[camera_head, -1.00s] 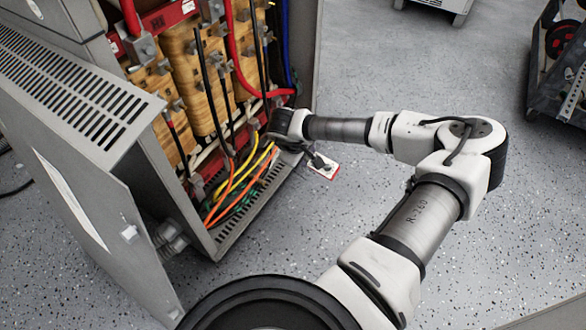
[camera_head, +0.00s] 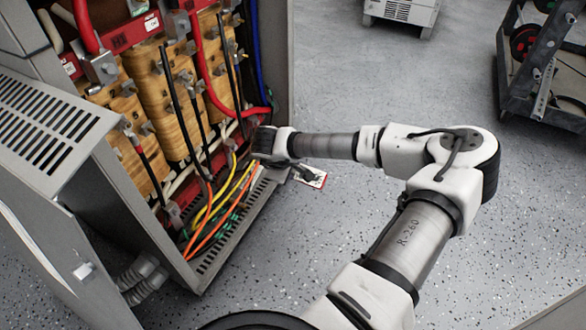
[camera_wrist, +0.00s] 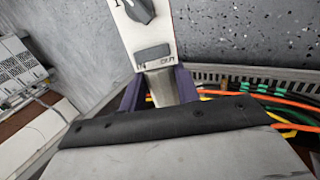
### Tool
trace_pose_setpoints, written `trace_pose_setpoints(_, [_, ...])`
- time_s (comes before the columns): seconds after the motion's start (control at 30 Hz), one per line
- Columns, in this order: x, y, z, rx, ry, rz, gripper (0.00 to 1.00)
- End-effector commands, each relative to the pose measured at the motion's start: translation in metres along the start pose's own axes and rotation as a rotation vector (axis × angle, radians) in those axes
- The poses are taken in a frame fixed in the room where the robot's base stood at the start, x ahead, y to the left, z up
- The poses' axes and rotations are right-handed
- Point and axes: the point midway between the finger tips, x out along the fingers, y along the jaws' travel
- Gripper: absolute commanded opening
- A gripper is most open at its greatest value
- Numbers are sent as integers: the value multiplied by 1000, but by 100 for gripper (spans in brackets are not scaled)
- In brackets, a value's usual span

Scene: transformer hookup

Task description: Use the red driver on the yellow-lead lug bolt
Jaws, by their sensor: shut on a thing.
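My gripper (camera_wrist: 158,88) has its dark purple fingers closed on the metal neck of a tool, which I take to be the red driver (camera_wrist: 152,32). Its white face carries a dark knob and a grey button. In the head view the driver (camera_head: 311,177) shows as a small white plate with red edges, just outside the cabinet's lower right opening. The yellow lead (camera_head: 236,189) runs along the cabinet's bottom toward the back. My wrist and the cabinet's lower parts crowd its upper end, and I cannot make out its lug bolt.
The open cabinet (camera_head: 57,130) holds wooden coil blocks (camera_head: 165,85), red busbars and black cables. Orange (camera_head: 220,222) and green leads lie beside the yellow one. A dark cart (camera_head: 548,105) stands at the far right.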

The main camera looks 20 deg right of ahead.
Motion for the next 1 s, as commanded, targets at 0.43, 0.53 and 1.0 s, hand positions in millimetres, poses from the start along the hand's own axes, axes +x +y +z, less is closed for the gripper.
trace_pose_setpoints(0.43, [0,1,-38,0,1,2,0])
trace_pose_setpoints(0.53, [0,1,-43,0,1,2,0])
trace_pose_setpoints(1.0, [-1,1,-46,1,1,1,0])
